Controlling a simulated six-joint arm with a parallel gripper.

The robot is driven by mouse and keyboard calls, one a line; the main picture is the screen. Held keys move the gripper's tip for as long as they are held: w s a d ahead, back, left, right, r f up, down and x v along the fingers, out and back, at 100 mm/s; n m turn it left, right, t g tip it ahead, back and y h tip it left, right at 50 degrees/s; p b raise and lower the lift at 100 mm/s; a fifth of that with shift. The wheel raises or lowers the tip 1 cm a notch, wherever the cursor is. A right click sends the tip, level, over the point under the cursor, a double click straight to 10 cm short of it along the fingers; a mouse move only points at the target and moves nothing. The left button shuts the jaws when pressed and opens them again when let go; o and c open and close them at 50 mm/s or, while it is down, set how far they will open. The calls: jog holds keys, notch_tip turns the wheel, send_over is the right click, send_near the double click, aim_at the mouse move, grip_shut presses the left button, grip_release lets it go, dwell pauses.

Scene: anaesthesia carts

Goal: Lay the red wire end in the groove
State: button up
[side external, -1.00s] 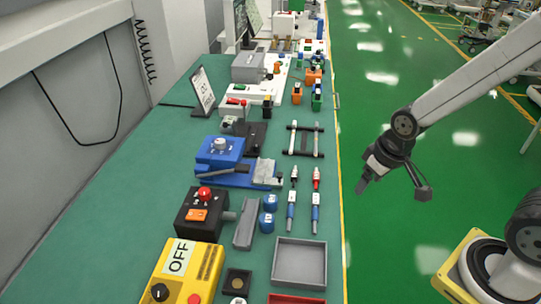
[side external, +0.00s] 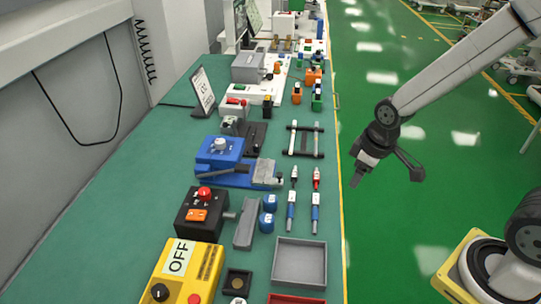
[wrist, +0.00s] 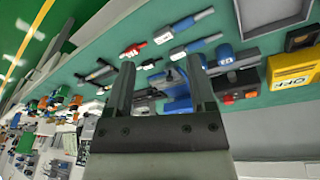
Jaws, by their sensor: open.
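The red-tipped wire end (side external: 316,178) lies on the green bench near its right edge, in line with a blue-and-white piece (side external: 315,212). It also shows in the wrist view (wrist: 133,50), ahead of and left of the fingers. A similar black-and-white end (side external: 294,174) lies to its left. A blue fixture (side external: 220,155) with a grey block stands further left; a grey channel-like piece (side external: 245,224) lies nearer. I cannot tell which holds the groove. My gripper (side external: 357,181) is open and empty, off the bench's right edge; its fingers also show in the wrist view (wrist: 160,80).
A grey tray (side external: 300,283), blue caps (side external: 267,220), a black box with a red button (side external: 202,215) and a yellow OFF box (side external: 187,270) crowd the near bench. A black-and-grey rack (side external: 303,141) stands beyond the wire ends. The bench's left strip is clear.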

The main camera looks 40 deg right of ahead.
jog(key=w+d+f+n+g, duration=0.1)
jog(key=w+d+f+n, duration=0.1)
jog(key=w+n, duration=0.8)
jog(key=n+g, duration=0.1)
jog(key=n, duration=1)
send_near(316, 175)
jog(key=shift+s+a+f, duration=0.25)
jog(key=shift+s+a, duration=0.05)
jog(key=shift+s, duration=0.25)
jog(key=shift+w+d+f+n, duration=0.25)
jog(key=shift+w+f+n, duration=0.3)
jog(key=shift+n, duration=0.55)
jog(key=shift+f, duration=1.25)
jog(key=shift+f, duration=2.6)
